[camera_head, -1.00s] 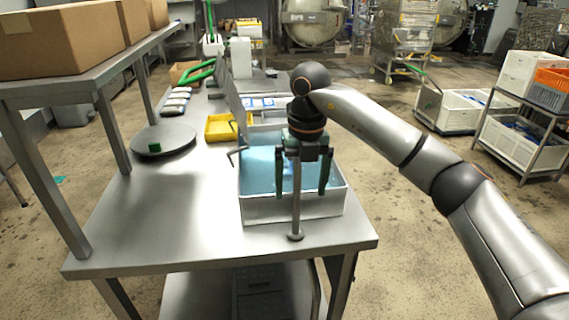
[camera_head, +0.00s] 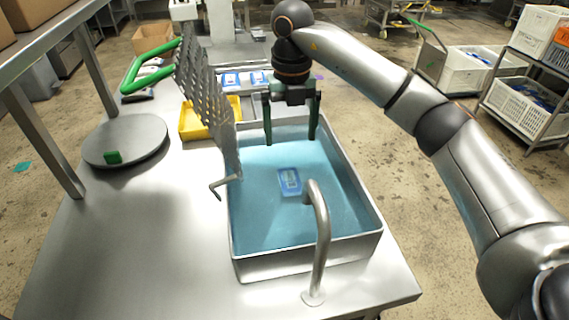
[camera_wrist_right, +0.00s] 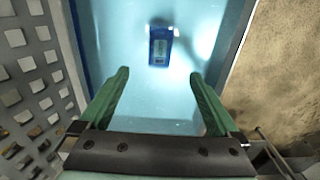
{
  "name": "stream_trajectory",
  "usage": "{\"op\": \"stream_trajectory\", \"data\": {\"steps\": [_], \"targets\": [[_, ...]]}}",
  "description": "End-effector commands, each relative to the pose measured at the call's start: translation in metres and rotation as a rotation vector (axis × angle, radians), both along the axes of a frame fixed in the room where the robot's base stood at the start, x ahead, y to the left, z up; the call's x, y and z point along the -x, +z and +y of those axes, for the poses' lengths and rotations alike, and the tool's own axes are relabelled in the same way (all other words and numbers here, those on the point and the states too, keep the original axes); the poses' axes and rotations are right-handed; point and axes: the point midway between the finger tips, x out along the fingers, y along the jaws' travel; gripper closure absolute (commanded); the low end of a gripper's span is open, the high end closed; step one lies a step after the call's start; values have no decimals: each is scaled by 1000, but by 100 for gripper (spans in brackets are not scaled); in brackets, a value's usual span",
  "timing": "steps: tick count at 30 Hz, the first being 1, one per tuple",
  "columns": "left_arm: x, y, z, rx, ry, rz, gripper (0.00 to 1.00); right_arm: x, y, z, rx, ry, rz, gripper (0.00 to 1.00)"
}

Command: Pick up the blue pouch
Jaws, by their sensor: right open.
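The blue pouch (camera_head: 290,181) lies in the light-blue water of the metal basin (camera_head: 262,265), near its middle. It also shows in the right wrist view (camera_wrist_right: 159,46), ahead of the fingertips and between their lines. My right gripper (camera_head: 292,141) is open and empty, with its green fingers pointing down over the back part of the basin. In the right wrist view the two fingers (camera_wrist_right: 160,75) stand wide apart and do not touch the pouch. My left gripper is not in view.
A curved metal tap (camera_head: 322,245) rises at the basin's front edge, close to the pouch. A perforated metal panel (camera_head: 208,100) stands along the basin's left side. A yellow tray (camera_head: 190,124) and a round plate (camera_head: 126,141) are to the left. The table's front left is clear.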

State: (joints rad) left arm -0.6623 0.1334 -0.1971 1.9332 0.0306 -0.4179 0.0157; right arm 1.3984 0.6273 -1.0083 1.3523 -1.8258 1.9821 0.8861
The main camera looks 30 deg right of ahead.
Motion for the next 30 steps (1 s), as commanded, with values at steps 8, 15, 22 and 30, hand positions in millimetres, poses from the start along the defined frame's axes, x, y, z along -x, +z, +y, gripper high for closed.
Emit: {"op": "stream_trajectory", "data": {"steps": [8,15,22,30], "targets": [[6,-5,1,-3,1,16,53,1,-37,0,1,1,4,3],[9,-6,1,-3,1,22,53,1,-70,0,0,1,2,3],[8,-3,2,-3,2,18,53,4,-91,0,1,1,3,3],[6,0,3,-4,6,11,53,5,-123,1,0,1,0,3]]}}
